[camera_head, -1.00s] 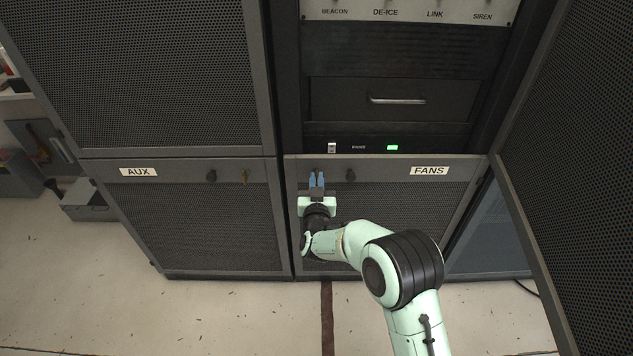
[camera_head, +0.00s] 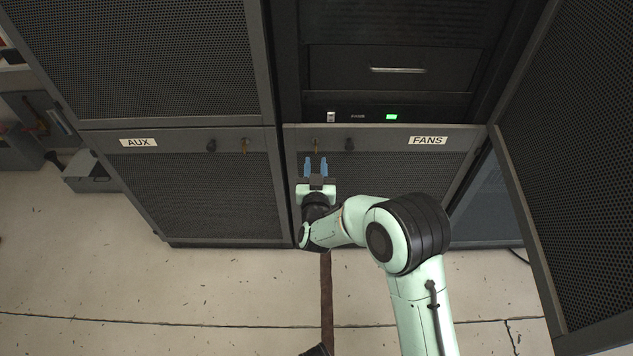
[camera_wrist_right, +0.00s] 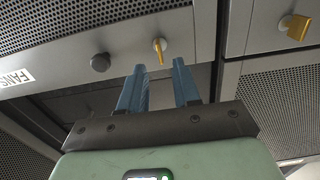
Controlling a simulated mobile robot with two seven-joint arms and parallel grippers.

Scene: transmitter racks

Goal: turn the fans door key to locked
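The fans door (camera_head: 400,165) is the lower right panel, labelled FANS. Its brass key (camera_head: 316,144) sits in the lock near the door's upper left corner, beside a dark round knob (camera_head: 349,144). In the wrist view the key (camera_wrist_right: 159,48) shows its narrow edge, close to upright in the picture. My right gripper (camera_head: 316,165) is open and empty, its blue fingers pointing at the key from a short way off. In the wrist view the key is seen above the gap between the fingertips (camera_wrist_right: 157,70). My left gripper is not in view.
The AUX door (camera_head: 190,190) is at left, with its own brass key (camera_head: 245,146) and knob (camera_head: 211,146). An open mesh door (camera_head: 575,170) stands at the right. A green indicator (camera_head: 391,117) is lit above the fans door.

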